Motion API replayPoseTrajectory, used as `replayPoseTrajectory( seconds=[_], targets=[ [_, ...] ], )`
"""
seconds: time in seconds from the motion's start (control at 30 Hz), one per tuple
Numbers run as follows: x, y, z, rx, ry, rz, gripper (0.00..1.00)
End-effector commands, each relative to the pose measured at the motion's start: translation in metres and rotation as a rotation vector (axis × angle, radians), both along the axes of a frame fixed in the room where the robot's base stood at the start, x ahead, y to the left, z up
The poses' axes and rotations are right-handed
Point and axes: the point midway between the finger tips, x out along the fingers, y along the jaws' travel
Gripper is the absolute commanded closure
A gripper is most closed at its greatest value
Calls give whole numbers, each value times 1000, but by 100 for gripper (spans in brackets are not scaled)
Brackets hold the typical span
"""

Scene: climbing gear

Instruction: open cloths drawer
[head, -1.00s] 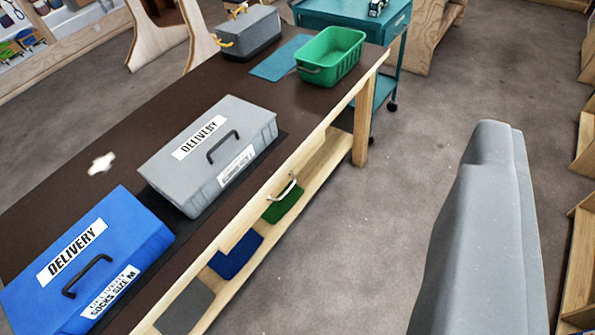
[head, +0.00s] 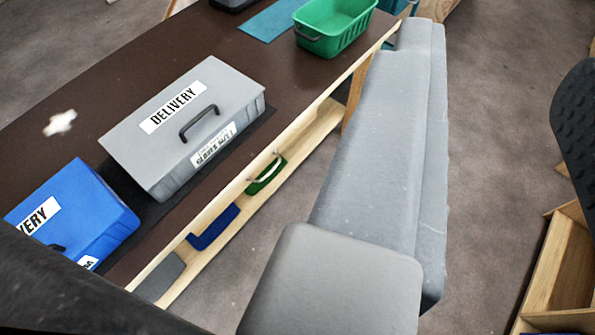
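No drawer marked for cloths can be made out in the head view. A small piece of the teal cart (head: 401,6) shows at the top, mostly cut off and behind my grey arm, so its drawer front is hidden. My gripper's fingertips cannot be seen. My grey arm links fill the lower middle and right of centre.
A brown table with a wooden edge (head: 323,100) carries a grey delivery case (head: 150,165), a blue delivery case (head: 85,205) and a green bin (head: 345,42). Its lower shelf holds flat coloured pieces. A wooden box (head: 562,262) stands lower right. Floor shows between.

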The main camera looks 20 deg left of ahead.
Motion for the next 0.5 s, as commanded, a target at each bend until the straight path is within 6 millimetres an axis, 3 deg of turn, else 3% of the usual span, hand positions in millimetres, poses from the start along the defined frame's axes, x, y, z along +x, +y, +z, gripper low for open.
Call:
replayPoseTrajectory(
  seconds=[0.27,0.5],
  targets=[
    [114,-11,-73,-391,4,-3,69],
    [204,-13,-158,-759,2,80,69]
  ],
)
